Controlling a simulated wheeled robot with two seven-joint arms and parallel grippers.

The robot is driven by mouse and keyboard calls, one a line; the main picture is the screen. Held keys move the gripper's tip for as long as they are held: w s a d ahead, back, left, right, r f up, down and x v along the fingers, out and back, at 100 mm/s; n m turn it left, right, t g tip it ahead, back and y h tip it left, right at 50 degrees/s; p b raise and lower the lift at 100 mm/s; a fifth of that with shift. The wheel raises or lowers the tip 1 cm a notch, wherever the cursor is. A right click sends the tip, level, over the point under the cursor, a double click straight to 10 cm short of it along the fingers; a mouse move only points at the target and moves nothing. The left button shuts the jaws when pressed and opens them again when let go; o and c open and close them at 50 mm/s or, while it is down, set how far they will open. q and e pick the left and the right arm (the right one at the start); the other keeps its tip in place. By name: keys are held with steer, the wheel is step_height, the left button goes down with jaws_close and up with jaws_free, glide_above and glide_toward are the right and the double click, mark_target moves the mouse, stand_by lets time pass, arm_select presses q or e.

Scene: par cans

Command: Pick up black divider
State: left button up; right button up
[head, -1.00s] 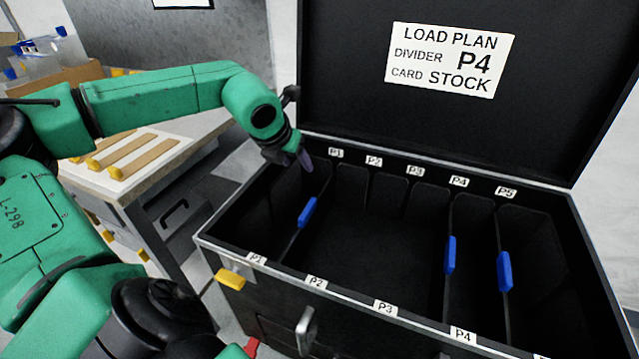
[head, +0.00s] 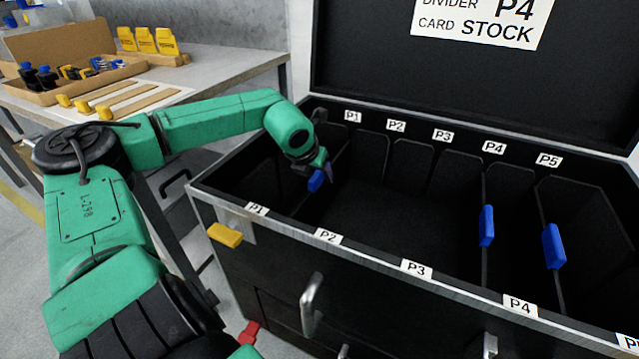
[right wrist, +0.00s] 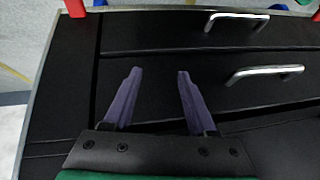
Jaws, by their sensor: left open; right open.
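A black divider with a blue tab (head: 316,181) stands in the case at the P1 slot. My left gripper (head: 326,172) is open right at this tab, its fingers partly hidden behind my wrist and the tab; I cannot tell whether they touch it. Two more black dividers with blue tabs stand further right, one at P4 (head: 487,226) and one at P5 (head: 554,246). In the right wrist view my right gripper (right wrist: 157,72) is open and empty, its two purple fingers apart in front of the black drawer fronts.
The open black case (head: 262,231) has P1 to P5 labels on both rims. The lid card (head: 482,22) reads "DIVIDER P4, CARD STOCK". A yellow latch (head: 225,235) juts from the front. A workbench (head: 235,62) at the left holds a cardboard tray (head: 97,86) and yellow-ended strips.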

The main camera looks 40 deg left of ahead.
mark_target(322, 181)
arm_select(q)
steer(key=shift+w+f, duration=0.2)
steer(key=shift+f, duration=0.25)
steer(key=b+x, duration=0.1)
steer(key=x, duration=0.1)
steer(key=b+x, duration=0.1)
steer(key=x, duration=0.1)
steer(key=shift+s+a+f+b, duration=0.1)
steer(key=shift+s+a+b, duration=0.05)
steer(key=shift+a+b, duration=0.15)
steer(key=shift+w+f, duration=0.3)
steer(key=shift+w, duration=0.1)
steer(key=shift+r, duration=0.1)
arm_select(e)
steer(key=w+a+f+t+y, duration=0.1)
steer(key=a+f+t+y, duration=0.1)
steer(key=a+t, duration=0.2)
steer(key=shift+a+f+m+y, duration=0.3)
steer(key=shift+a+f+y, duration=0.1)
steer(key=shift+a, duration=0.6)
arm_select(q)
jaws_close()
